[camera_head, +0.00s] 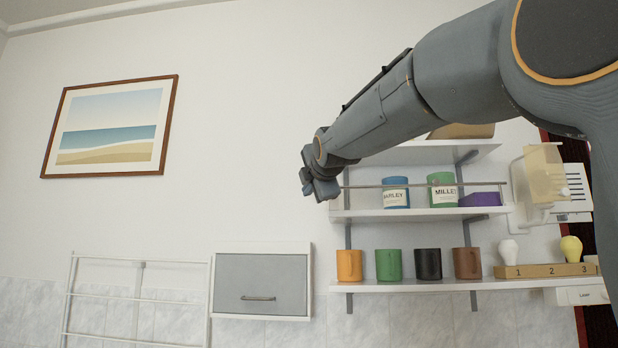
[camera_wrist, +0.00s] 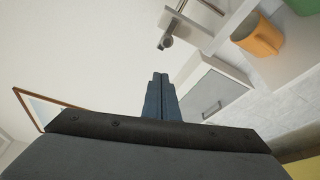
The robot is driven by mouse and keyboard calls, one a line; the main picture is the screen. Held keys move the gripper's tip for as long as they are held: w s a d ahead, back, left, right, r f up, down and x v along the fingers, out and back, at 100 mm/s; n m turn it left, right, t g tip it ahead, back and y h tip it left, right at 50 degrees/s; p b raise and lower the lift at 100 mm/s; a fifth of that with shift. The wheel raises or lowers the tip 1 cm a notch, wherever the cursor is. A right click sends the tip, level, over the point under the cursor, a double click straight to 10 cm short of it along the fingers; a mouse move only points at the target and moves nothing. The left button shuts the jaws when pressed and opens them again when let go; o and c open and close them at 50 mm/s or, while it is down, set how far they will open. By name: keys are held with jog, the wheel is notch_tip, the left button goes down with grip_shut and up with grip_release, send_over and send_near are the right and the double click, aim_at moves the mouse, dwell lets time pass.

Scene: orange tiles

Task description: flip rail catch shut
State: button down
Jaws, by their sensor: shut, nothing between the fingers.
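A thin rail (camera_head: 430,185) runs across the front of the middle shelf (camera_head: 400,215), before the cans. Its left end is close beside my gripper (camera_head: 322,188) in the head view. In the wrist view, a small grey fitting with a round end (camera_wrist: 166,42) stands at the shelf's end and looks like the catch. I cannot tell whether it is open or shut. My gripper's fingers (camera_wrist: 160,78) are shut and empty, with the fitting beyond their tips. They look apart from it, but the gap is hard to judge.
Blue (camera_head: 396,192) and green (camera_head: 442,190) cans and a purple box (camera_head: 480,199) stand behind the rail. Several mugs, including an orange one (camera_head: 349,265), line the lower shelf. A grey-fronted cabinet (camera_head: 260,283) hangs lower left.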

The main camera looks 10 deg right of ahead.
jog(key=shift+s+d+r+p, duration=0.1)
jog(key=shift+d+r+p, duration=0.1)
jog(key=shift+d, duration=0.4)
jog(key=shift+s+d+r+p, duration=0.1)
jog(key=shift+d+r+p, duration=0.15)
jog(key=shift+d, duration=0.35)
jog(key=shift+s+d+r+p, duration=0.1)
jog(key=shift+d+r+p, duration=0.1)
jog(key=shift+d, duration=0.4)
jog(key=shift+d+f, duration=0.1)
jog(key=d+b, duration=0.1)
jog(key=b, duration=0.1)
jog(key=d+b, duration=0.1)
jog(key=b, duration=0.2)
jog(key=shift+s+d, duration=0.35)
jog(key=shift+s, duration=0.1)
